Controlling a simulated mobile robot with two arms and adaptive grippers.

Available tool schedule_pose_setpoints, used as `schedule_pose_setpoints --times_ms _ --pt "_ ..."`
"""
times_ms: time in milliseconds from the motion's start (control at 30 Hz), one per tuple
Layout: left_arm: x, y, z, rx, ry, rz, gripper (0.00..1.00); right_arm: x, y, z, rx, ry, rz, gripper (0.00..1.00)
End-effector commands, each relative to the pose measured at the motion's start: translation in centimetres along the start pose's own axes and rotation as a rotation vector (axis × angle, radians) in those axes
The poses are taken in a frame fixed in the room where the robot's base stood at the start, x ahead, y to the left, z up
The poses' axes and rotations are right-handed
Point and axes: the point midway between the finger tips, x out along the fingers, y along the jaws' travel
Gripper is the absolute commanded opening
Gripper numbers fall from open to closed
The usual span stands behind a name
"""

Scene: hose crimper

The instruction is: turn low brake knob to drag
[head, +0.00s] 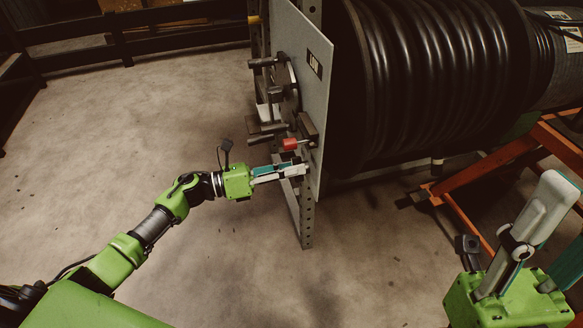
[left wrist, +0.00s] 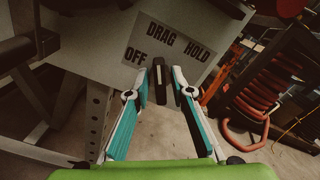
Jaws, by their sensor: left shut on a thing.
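The low brake knob (left wrist: 160,80) is a small dark bar with a pale line, seen in the left wrist view. My left gripper (left wrist: 160,88) is shut on the knob, one fingertip on each side. In the head view my left gripper (head: 303,170) reaches the lower edge of the grey panel (head: 312,110), and the knob is hidden there. My right gripper (head: 560,220) is at the lower right, its fingers apart and empty, partly cut off.
Dark handles (head: 268,130) and a red-tipped lever (head: 290,144) stick out of the panel just above my left gripper. A large black hose reel (head: 430,80) is behind the panel. An orange frame (head: 490,170) stands at the right. The floor (head: 100,130) at the left is clear.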

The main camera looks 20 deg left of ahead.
Motion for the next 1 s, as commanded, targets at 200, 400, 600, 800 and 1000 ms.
schedule_pose_setpoints --times_ms 200,400,600,800,1000 --pt "0.0 0.1 0.0 0.001 0.001 0.001 0.27 0.0 0.0 0.0 0.0 0.0 0.0 0.4" --pt "0.0 0.0 0.0 0.002 0.0 0.001 0.27 0.0 0.0 0.0 0.0 0.0 0.0 0.4" --pt "-1.1 0.1 -0.1 0.002 0.002 0.003 0.27 0.0 0.0 0.0 -0.001 0.001 0.001 0.4" --pt "-5.0 0.1 -0.2 0.0 0.003 0.005 0.27 0.0 0.0 0.0 0.0 0.0 0.001 0.4" --pt "-9.1 0.1 -0.1 0.001 0.003 0.004 0.27 0.0 0.0 0.0 0.0 0.0 0.0 0.4"
